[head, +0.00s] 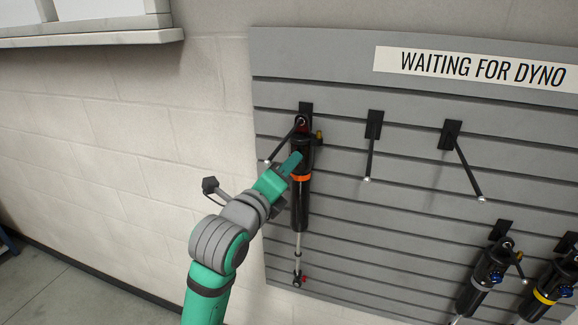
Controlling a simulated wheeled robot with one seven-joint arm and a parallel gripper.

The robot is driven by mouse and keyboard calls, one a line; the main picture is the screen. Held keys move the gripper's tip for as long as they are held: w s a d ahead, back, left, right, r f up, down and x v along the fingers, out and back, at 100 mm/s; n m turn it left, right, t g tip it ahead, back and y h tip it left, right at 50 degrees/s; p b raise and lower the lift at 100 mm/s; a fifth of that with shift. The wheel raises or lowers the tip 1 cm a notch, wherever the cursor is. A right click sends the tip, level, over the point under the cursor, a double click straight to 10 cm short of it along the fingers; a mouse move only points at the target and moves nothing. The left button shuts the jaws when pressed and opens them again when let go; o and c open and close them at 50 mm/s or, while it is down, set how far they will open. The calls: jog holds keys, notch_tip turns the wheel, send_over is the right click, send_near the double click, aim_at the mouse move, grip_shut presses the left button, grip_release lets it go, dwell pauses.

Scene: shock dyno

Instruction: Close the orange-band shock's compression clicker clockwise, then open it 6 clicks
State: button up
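The orange-band shock (300,210) hangs upright from a hook on the grey slatted panel, left of its middle. Its body is black with an orange band (301,178), and a thin silver shaft runs down to a lower eye with a red part. A small gold knob (319,135) sticks out at its upper right. Which part is the compression clicker I cannot tell. My gripper (293,162) reaches up from the lower left, its green fingertip in front of the upper body, just above the band. Whether it touches the shock, or is open or shut, does not show.
The grey panel (400,215) bears a "WAITING FOR DYNO" sign (482,68). Two empty hooks (372,145) (463,160) are right of the shock. Two more shocks hang lower right, one grey-banded (484,280), one yellow-banded (548,292). A white shelf (90,35) juts out upper left.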

jog(key=shift+n, duration=0.3)
grip_shut()
jog(key=shift+f+n, duration=0.15)
jog(key=shift+n, duration=17.65)
jog(key=o, duration=0.9)
grip_release()
